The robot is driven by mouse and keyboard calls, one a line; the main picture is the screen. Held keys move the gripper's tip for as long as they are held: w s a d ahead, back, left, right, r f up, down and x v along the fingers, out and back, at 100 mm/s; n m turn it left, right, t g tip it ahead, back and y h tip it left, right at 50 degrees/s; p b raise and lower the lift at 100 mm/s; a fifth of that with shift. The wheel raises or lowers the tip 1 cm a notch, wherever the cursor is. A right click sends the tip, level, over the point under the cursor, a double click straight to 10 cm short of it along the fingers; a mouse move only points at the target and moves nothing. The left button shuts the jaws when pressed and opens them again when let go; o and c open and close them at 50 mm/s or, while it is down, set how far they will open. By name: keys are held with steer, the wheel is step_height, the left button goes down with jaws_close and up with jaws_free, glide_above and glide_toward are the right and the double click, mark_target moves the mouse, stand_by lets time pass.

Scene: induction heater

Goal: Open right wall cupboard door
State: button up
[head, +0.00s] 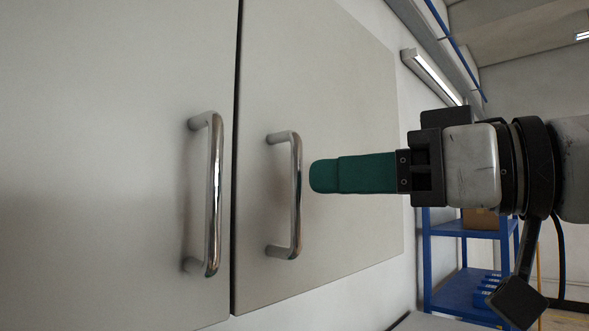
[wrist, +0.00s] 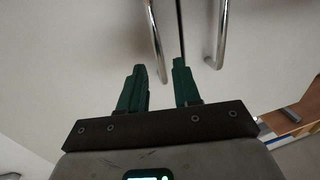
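The right cupboard door (head: 335,100) is a flat grey-white panel and looks closed, flush with the left door (head: 100,120) across a thin dark seam. Its upright chrome bar handle (head: 297,195) is just left of my gripper (head: 315,176) in the head view, with a small visible gap. My gripper points at the doors with green fingers. In the wrist view the fingers (wrist: 160,68) are spread and empty. One chrome handle (wrist: 155,40) shows ahead, its lower end in line with the space between the fingertips.
The left door's chrome handle (head: 213,195) stands close by across the seam. A blue shelf rack (head: 470,260) stands at the lower right, beyond the doors. A lamp (head: 430,75) is on the wall at the upper right. The space directly below my gripper looks clear.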

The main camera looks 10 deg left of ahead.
mark_target(296, 250)
steer(key=p+x, duration=0.1)
steer(key=x, duration=0.5)
jaws_close()
stand_by(0.5)
